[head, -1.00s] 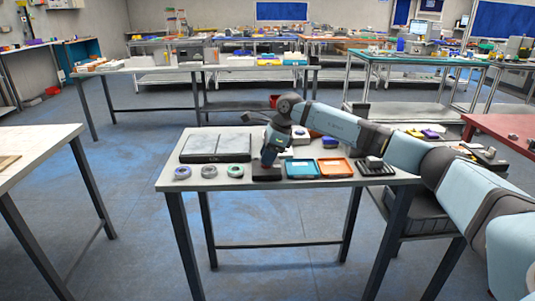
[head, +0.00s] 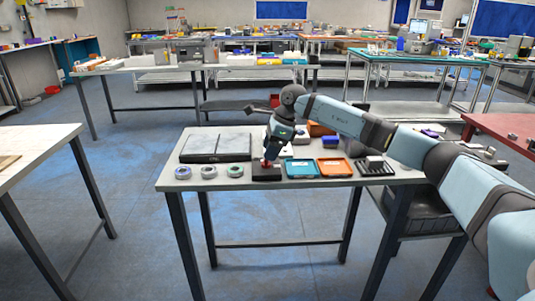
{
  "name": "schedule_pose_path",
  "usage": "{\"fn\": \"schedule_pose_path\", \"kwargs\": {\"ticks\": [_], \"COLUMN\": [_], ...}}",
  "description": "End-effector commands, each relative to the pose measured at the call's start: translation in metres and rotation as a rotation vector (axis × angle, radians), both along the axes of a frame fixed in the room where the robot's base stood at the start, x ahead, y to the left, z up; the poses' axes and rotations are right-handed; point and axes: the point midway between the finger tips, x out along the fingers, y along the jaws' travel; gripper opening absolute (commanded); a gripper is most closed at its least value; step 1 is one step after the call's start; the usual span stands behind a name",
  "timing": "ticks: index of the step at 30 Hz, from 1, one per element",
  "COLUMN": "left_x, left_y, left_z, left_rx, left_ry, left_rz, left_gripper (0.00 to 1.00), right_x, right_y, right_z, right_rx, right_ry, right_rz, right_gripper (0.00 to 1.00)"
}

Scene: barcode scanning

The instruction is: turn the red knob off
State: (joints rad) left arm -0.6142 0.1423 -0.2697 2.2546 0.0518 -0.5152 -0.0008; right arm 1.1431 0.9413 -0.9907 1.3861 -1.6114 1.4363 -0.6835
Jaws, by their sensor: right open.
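The red knob (head: 266,164) sits on top of a small dark box (head: 266,174) near the front edge of the table, left of a blue tray. My right gripper (head: 267,157) points down at the knob from above, with its fingers around or just over it. The gripper is open; whether its fingers touch the knob is too small to tell. My left gripper is not in view.
The white table (head: 225,178) also holds a dark two-panel case (head: 216,147), several round rolls (head: 209,172), a blue tray (head: 302,168), an orange tray (head: 334,167) and a black rack (head: 374,167).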

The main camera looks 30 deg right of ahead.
Motion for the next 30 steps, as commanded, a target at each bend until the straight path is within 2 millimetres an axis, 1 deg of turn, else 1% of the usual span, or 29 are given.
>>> {"fn": "schedule_pose_path", "kwargs": {"ticks": [1,6,9,13,16,19,30], "left_x": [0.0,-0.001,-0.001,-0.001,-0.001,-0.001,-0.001], "left_y": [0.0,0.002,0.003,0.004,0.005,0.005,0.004], "left_z": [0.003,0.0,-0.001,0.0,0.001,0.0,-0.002], "left_rx": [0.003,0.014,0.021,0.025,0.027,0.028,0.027], "left_ry": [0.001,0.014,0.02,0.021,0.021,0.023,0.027], "left_rz": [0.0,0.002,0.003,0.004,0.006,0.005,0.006], "left_gripper": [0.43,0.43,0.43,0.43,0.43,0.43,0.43], "right_x": [-0.002,-0.01,-0.014,-0.018,-0.02,-0.022,-0.022], "right_y": [-0.005,-0.017,-0.024,-0.031,-0.035,-0.036,-0.037], "right_z": [0.014,0.051,0.071,0.09,0.099,0.104,0.105], "right_rx": [0.0,0.0,0.0,0.0,0.0,0.001,0.001], "right_ry": [-0.004,-0.003,-0.004,-0.002,-0.002,-0.001,-0.001], "right_rz": [-0.002,-0.001,0.0,-0.001,0.001,0.001,0.001], "right_gripper": [0.58,0.58,0.58,0.58,0.58,0.58,0.58]}}
